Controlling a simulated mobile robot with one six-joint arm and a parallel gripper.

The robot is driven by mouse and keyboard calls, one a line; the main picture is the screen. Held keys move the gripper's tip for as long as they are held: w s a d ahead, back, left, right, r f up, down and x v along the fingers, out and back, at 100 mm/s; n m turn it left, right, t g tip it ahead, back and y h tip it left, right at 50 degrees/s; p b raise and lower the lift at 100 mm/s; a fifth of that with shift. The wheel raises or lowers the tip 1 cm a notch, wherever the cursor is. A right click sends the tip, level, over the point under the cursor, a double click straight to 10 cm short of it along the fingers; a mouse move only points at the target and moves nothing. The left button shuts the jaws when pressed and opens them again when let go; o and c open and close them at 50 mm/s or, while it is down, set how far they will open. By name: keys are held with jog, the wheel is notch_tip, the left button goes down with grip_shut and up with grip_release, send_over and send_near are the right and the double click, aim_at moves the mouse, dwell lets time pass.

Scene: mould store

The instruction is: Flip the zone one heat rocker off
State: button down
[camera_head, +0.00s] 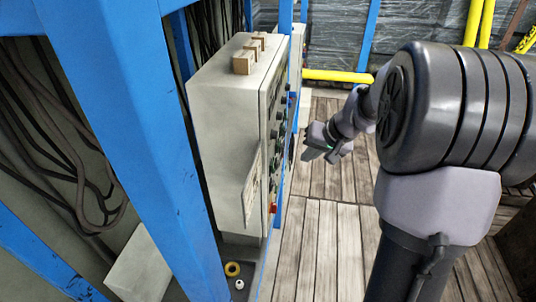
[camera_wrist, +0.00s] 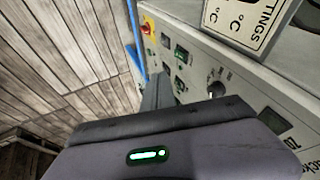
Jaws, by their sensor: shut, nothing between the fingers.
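The grey control cabinet (camera_head: 222,125) stands left of my arm in the head view, its panel face seen at a steep angle. In the wrist view the panel (camera_wrist: 205,60) lies tilted and carries several small dark and green-lit switches, one of them a green-lit switch (camera_wrist: 181,54). A dark round knob (camera_wrist: 216,89) sits beside them. I cannot read which switch is the zone one heat rocker. My gripper (camera_head: 312,148) is shut and empty, close to the panel face; in the wrist view its fingers (camera_wrist: 158,92) hide part of the panel. Contact cannot be told.
A red button on a yellow base (camera_wrist: 148,24) is at the panel's end. A settings plate (camera_wrist: 243,22) is fixed beside the switches. Wooden blocks (camera_head: 243,62) lie on the cabinet. A blue post (camera_head: 140,140) stands left of it. The plank floor (camera_head: 325,235) looks clear beside the cabinet.

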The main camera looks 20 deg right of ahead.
jog(key=b, duration=0.3)
send_near(274, 170)
jog(key=d+f, duration=0.3)
jog(key=f, duration=0.2)
jog(key=shift+w+a+f, duration=0.3)
jog(key=shift+w+a, duration=0.4)
jog(key=shift+a, duration=0.1)
jog(key=shift+w+a+f, duration=0.35)
jog(key=shift+w+a, duration=0.3)
jog(key=shift+a, duration=0.15)
jog(key=shift+w+a+r+y+b, duration=0.1)
jog(key=shift+r+y+b, duration=0.2)
jog(key=shift+r+b, duration=0.6)
jog(key=shift+f, duration=0.25)
